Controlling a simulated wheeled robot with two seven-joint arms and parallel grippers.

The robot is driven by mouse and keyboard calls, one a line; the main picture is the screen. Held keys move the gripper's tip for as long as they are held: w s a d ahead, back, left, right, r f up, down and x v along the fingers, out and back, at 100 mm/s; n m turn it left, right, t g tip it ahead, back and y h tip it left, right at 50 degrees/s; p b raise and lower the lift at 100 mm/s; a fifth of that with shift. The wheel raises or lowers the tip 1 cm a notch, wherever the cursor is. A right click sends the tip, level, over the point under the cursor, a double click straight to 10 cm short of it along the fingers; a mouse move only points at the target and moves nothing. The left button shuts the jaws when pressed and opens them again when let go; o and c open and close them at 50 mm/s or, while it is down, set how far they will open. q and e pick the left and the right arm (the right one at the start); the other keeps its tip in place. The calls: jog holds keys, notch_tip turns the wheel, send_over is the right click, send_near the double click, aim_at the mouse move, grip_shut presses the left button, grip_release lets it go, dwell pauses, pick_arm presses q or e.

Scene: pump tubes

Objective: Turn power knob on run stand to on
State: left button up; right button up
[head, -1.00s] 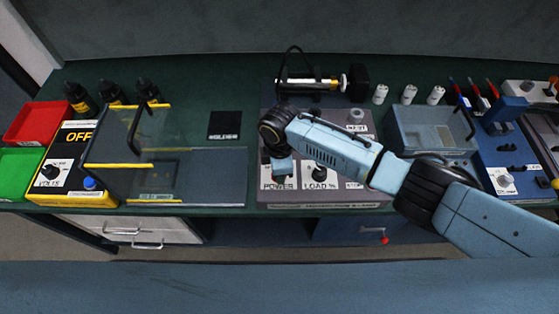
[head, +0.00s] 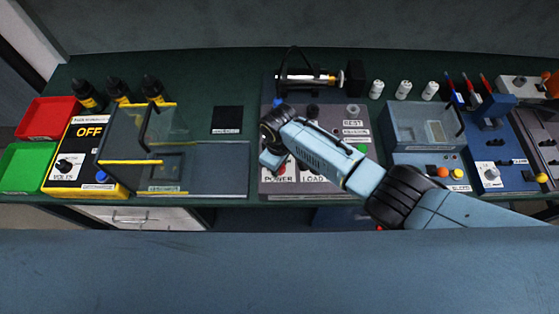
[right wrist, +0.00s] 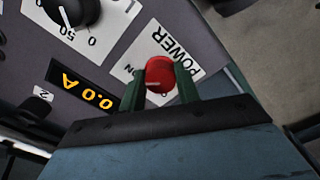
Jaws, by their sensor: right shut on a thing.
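The run stand (head: 268,186) is a grey panel in the middle of the bench in the head view. Its red power knob (right wrist: 159,73) sits on a white POWER label (right wrist: 172,45) in the right wrist view. My right gripper (right wrist: 160,82) has its two dark green fingers on either side of the knob, shut on it. In the head view my right gripper (head: 271,162) is over the front left corner of the stand, and the arm hides part of the panel. Part of the label's lettering is covered, so the knob's setting cannot be read. My left gripper is not in view.
A black load knob (right wrist: 72,12) and a display reading 0.0 A (right wrist: 82,90) are beside the power knob. A yellow box (head: 75,180) reading OFF and a clear-shielded fixture (head: 150,160) stand to the left. A grey-blue tank (head: 425,125) stands to the right.

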dwell(0.3)
jog(key=o, duration=1)
jog(key=shift+r, duration=0.55)
notch_tip(320, 180, up, 12)
jog(key=shift+r+p, duration=0.2)
jog(key=shift+p, duration=0.7)
